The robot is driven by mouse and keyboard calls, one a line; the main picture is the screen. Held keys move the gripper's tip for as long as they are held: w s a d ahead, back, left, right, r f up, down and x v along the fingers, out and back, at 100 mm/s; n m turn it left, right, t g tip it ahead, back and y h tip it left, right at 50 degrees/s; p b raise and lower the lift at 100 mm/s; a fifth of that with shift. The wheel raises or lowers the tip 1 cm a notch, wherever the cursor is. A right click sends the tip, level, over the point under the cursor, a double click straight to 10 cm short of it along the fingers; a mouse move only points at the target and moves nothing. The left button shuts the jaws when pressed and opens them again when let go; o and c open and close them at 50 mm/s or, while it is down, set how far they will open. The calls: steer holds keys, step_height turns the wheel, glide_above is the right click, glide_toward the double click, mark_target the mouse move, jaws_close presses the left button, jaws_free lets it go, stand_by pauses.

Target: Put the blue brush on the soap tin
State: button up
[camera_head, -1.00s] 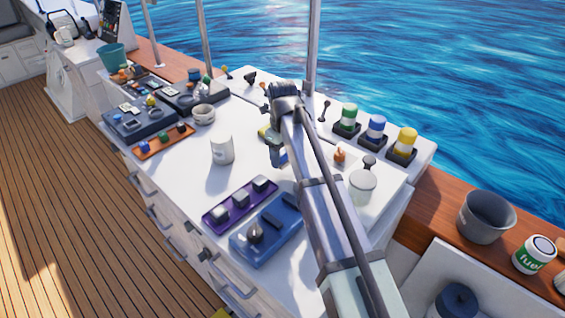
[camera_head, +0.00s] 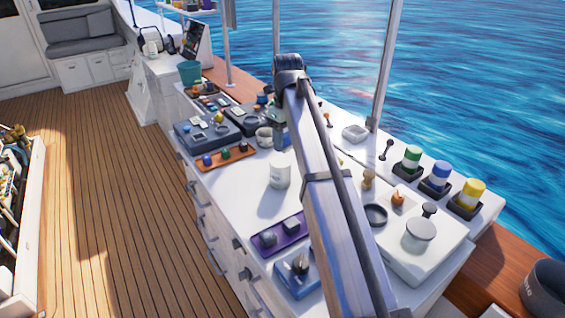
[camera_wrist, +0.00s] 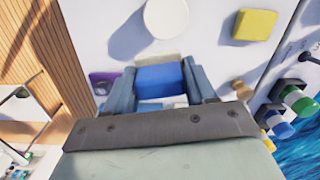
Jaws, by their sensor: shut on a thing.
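My gripper (camera_wrist: 160,92) is shut on the blue brush (camera_wrist: 159,77), which shows as a blue block between the two fingers in the wrist view. The brush is held above the white worktop. A small pale square tin (camera_head: 355,132) lies on the worktop to the right of my arm. It may be the soap tin, but I cannot be sure. It is apart from my gripper.
A yellow block (camera_wrist: 255,25) lies at the wrist view's upper right. Green, blue and yellow-topped lamps (camera_head: 437,180) line the right side. An upright pole (camera_head: 386,65) stands behind the tin.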

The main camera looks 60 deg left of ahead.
step_height(320, 180, up, 3)
steer(key=n, duration=0.1)
glide_above(281, 161)
steer(key=shift+n, duration=0.6)
step_height(281, 161, down, 10)
steer(key=shift+f, duration=0.2)
steer(key=shift+f, duration=0.15)
steer(key=o, duration=1.1)
step_height(281, 161, up, 12)
steer(key=shift+r, duration=0.15)
